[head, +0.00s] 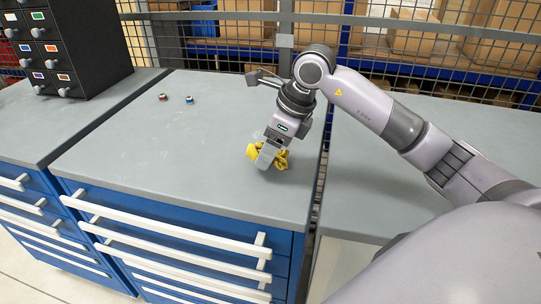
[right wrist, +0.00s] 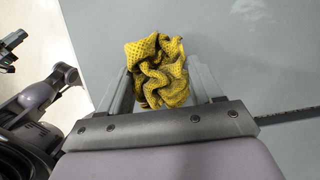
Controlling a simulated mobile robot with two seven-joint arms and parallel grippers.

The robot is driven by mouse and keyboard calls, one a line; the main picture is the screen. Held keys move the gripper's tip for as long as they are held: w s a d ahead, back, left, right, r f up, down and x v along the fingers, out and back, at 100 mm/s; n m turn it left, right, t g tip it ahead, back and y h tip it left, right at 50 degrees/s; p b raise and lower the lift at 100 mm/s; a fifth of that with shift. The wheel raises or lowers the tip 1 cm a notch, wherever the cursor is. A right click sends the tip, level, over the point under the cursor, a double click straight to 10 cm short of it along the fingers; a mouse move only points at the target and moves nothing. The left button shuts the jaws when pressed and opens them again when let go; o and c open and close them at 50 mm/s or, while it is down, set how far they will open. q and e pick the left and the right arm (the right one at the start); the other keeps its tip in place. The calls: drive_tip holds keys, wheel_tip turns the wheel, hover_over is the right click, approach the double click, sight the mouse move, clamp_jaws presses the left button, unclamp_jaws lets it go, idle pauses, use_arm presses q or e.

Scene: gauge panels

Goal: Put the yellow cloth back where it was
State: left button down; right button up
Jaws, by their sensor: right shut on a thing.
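The yellow cloth (head: 282,158) is crumpled, with dark patches, near the right edge of the grey top of the blue drawer cabinet. My right gripper (head: 268,160) is shut on it, pointing down at the worktop. In the right wrist view the cloth (right wrist: 157,72) bunches between the two fingers of the right gripper (right wrist: 160,85). I cannot tell whether the cloth touches the worktop. My left gripper is not in the head view; parts of a dark gripper or arm at the left of the right wrist view are unclear.
Two small parts, one reddish (head: 163,97) and one blue (head: 189,99), lie on the worktop (head: 130,150) towards the back left. A black cabinet of small drawers (head: 75,40) stands at the far left. A wire mesh fence runs behind. The worktop's middle is clear.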

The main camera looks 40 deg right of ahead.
wheel_tip(320, 180, down, 2)
drive_tip(key=shift+f, duration=0.2)
drive_tip(key=shift+f, duration=0.1)
drive_tip(key=o, duration=0.9)
drive_tip(key=shift+o, duration=0.2)
drive_tip(key=shift+r, duration=0.25)
drive_tip(key=v, duration=1.1)
drive_tip(key=shift+r, duration=0.4)
drive_tip(key=shift+s+d, duration=0.15)
